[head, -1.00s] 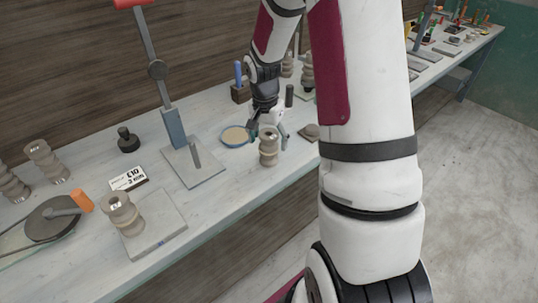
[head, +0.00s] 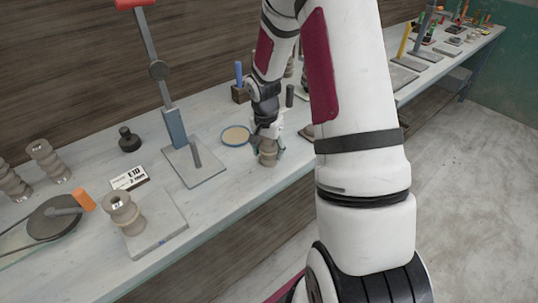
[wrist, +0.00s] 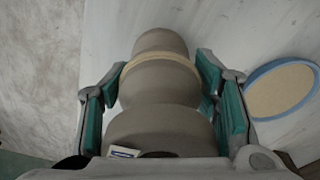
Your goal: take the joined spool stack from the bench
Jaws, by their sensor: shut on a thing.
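The joined spool stack (head: 268,154) is a grey-brown ribbed clay piece standing near the bench's (head: 225,196) front edge. In the wrist view the stack (wrist: 160,85) fills the middle, with a paler tan band around it and a small white and blue label at the near end. My gripper (head: 267,138) is over the stack from above. In the wrist view my gripper's teal-padded fingers (wrist: 165,100) lie on both sides of the stack, shut on it. The head view does not show whether its base is clear of the bench.
A blue-rimmed dish (head: 236,135) sits close behind the stack; it also shows in the wrist view (wrist: 282,90). A lever press (head: 194,164) stands to the left. Another spool piece (head: 122,213) stands on a grey slab. A price card (head: 129,178) lies near it.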

